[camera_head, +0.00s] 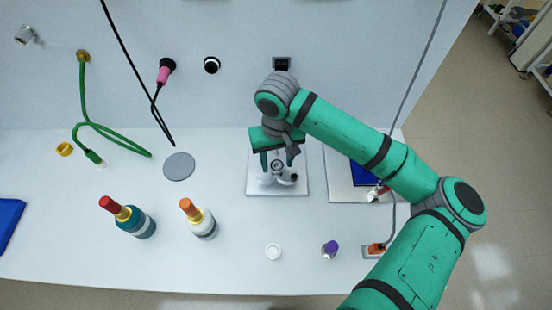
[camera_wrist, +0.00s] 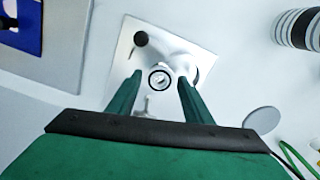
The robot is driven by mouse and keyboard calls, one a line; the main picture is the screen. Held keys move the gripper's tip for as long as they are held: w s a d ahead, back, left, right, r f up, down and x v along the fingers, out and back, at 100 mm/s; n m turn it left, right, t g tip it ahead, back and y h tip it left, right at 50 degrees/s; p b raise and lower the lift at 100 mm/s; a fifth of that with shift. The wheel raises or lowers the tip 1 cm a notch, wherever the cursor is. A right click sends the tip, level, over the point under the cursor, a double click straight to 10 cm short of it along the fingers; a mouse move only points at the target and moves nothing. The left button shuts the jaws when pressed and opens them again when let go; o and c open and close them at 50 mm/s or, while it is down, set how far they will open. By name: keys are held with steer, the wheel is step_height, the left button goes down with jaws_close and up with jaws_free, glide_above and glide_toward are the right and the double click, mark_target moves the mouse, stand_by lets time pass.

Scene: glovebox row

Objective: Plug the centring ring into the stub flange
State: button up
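A ring with a dark band and a bright metal centre (camera_wrist: 160,78), which looks like the centring ring, sits over a pale metal fitting on a square white plate (camera_wrist: 124,62). I cannot tell the stub flange apart from this fitting for certain. In the head view the metal fitting (camera_head: 280,177) stands on the plate (camera_head: 299,189), partly under my gripper. My gripper (camera_wrist: 160,77) is above the plate with its fingers apart, one on each side of the ring. A gap shows between each finger and the ring. It also shows in the head view (camera_head: 278,161).
Two capped bottles, teal (camera_head: 136,222) and white (camera_head: 202,225), stand at the left front. A grey disc (camera_head: 179,166) lies left of the plate. A white round part (camera_head: 273,252) and a purple-capped vial (camera_head: 330,249) are in front. A blue item (camera_head: 363,174) lies right.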

mark_target(278, 168)
steer(key=shift+o, duration=0.6)
steer(key=shift+s+d, duration=0.1)
steer(key=shift+r, duration=0.1)
step_height(278, 168, up, 11)
steer(key=shift+d+f, duration=0.1)
steer(key=shift+f, duration=0.1)
stand_by(0.3)
